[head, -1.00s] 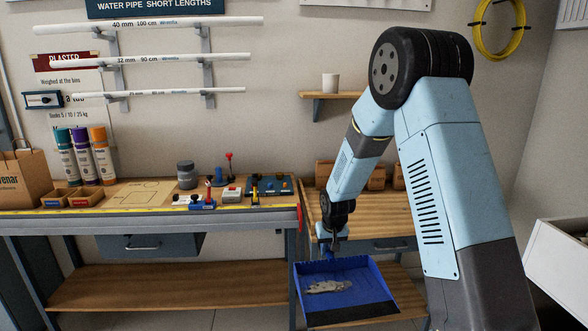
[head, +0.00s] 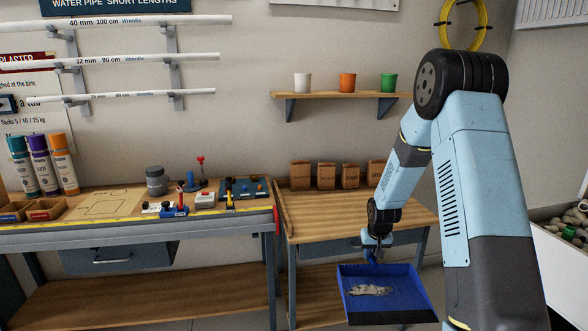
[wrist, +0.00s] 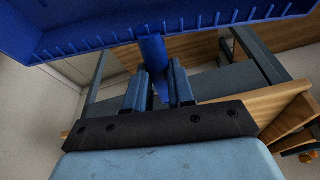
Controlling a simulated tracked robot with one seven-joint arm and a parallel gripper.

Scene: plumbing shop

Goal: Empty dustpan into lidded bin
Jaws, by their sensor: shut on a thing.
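A blue dustpan (head: 400,282) is at the lower right of the head view, with a small heap of grey-beige debris (head: 369,290) on its floor. The pan looks about level. My gripper (head: 371,256) is shut on its blue handle, above and behind the pan. In the wrist view my gripper (wrist: 158,90) has a finger on each side of the handle (wrist: 153,52), and the pan's ribbed underside or wall (wrist: 160,18) fills the top. No lidded bin can be made out in either view.
A workbench (head: 130,225) with tools and tubes stands at the left. A wooden table (head: 340,211) with several brown boxes stands behind the dustpan. A shelf (head: 330,95) holds white, orange and green cups. A white container (head: 560,245) with small fittings is at the right edge.

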